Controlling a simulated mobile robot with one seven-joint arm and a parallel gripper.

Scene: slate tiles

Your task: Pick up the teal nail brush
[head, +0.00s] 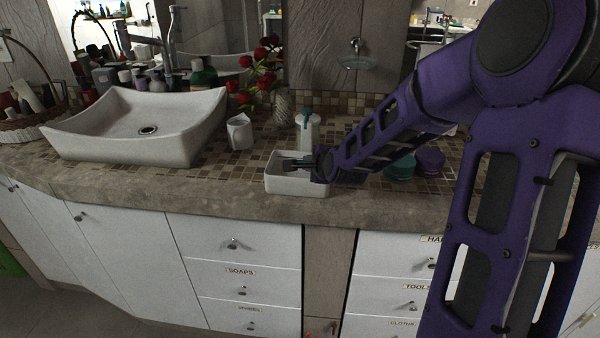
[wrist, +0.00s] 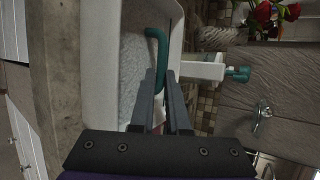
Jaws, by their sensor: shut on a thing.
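The teal nail brush (wrist: 155,42) shows in the wrist view as a curved teal piece between my fingertips and beyond them. It is at the white open box (head: 296,187), whose wall also shows in the wrist view (wrist: 176,35). My gripper (wrist: 160,76) is shut on the brush. In the head view my gripper (head: 300,162) is over the box's opening. The brush is mostly hidden there by my fingers. Whether it touches the box floor I cannot tell.
A white dispenser with a teal pump (head: 307,132) stands just behind the box. A white cup (head: 240,133) and a basin (head: 140,125) are to the left. Teal and purple round items (head: 400,168) sit to the right. The counter's front edge is close.

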